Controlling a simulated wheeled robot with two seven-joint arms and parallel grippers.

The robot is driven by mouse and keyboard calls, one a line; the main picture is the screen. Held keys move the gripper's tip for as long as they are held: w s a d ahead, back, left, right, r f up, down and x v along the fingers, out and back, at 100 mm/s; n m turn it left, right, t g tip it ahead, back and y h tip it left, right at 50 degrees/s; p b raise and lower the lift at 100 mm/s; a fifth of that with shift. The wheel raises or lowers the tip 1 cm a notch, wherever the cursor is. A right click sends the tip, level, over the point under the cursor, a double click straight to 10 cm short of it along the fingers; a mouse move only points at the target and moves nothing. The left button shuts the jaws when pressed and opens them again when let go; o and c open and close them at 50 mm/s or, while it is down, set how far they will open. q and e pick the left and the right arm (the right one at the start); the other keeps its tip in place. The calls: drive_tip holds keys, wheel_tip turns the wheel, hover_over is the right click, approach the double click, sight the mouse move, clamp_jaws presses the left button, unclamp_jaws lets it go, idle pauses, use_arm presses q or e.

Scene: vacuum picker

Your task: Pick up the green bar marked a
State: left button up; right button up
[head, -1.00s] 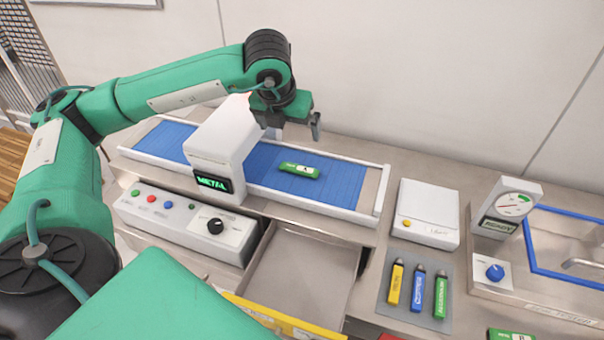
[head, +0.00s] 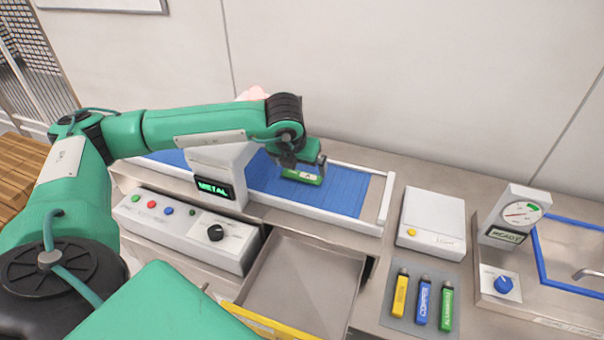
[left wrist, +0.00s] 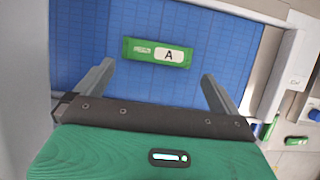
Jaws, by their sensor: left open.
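The green bar marked A (head: 302,176) lies on the blue conveyor belt, partly hidden by my left gripper in the head view. In the left wrist view the bar (left wrist: 157,53) lies across the picture with its white label and letter A showing. My left gripper (head: 305,172) is open and empty over the belt. In the left wrist view its two fingers (left wrist: 162,78) stand apart, with the bar beyond their tips and between their lines. I cannot tell the exact height of the fingers over the bar. My right gripper is not in view.
A white scanner housing reading METAL (head: 222,172) spans the belt (head: 343,190) to the left. A control box (head: 185,228) and open drawer (head: 305,285) lie in front. At the right are a white scale (head: 431,222), several coloured sticks (head: 423,302) and a gauge unit (head: 515,215).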

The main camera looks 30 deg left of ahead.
sight(302, 174)
use_arm(q)
drive_tip(key=shift+w+f+p, duration=0.1)
drive_tip(key=shift+f+p, duration=0.05)
drive_tip(key=shift+p, duration=0.15)
drive_tip(key=x, duration=0.1)
drive_tip(key=p+x, duration=0.2)
drive_tip(key=x, duration=0.1)
drive_tip(key=shift+w+a, duration=0.15)
drive_tip(key=shift+a, duration=0.15)
drive_tip(key=shift+w+f, duration=0.1)
drive_tip(key=shift+f, duration=0.25)
drive_tip(key=c, duration=0.9)
drive_tip(key=shift+o, duration=0.2)
drive_tip(key=shift+r, duration=0.2)
